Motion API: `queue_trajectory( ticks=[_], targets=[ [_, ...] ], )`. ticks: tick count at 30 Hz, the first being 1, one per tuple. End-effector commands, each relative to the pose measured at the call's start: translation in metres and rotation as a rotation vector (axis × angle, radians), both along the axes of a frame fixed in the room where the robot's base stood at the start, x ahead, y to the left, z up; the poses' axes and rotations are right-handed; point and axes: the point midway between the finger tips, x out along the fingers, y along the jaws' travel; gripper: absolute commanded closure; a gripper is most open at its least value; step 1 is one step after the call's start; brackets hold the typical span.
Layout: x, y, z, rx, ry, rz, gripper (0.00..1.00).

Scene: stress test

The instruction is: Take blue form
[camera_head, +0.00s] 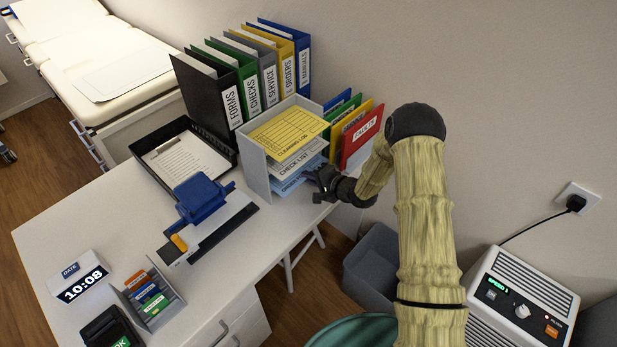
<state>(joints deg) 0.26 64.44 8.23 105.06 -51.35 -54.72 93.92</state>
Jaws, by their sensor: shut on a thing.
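The blue form (294,182) lies in the lowest level of a grey paper sorter (257,167) on the desk, its front edge showing. My gripper (321,187) reaches in from the right and is shut on the form's front right edge. The fingertips are small and dark here, so the exact grip is hard to see. Above the blue form lie a white check list (301,161) and a yellow cleaning log (287,132). The back of the blue form is hidden inside the sorter.
Upright binders (228,97) stand behind the sorter, and a red folder (362,137) with other folders stands close to my wrist. A blue hole punch (201,199) and a black tray (143,146) are left.

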Motion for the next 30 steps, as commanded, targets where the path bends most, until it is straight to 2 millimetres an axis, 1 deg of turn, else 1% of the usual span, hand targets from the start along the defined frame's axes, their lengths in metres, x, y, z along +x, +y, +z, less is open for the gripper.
queue_trajectory(
  ticks=[1, 4, 30],
  targets=[
    [-0.003, -0.003, -0.003, -0.005, 0.008, -0.001, 1.0],
    [-0.006, -0.007, -0.003, -0.007, 0.009, -0.001, 1.0],
    [-0.031, -0.039, 0.0, -0.004, 0.006, -0.001, 1.0]
  ],
)
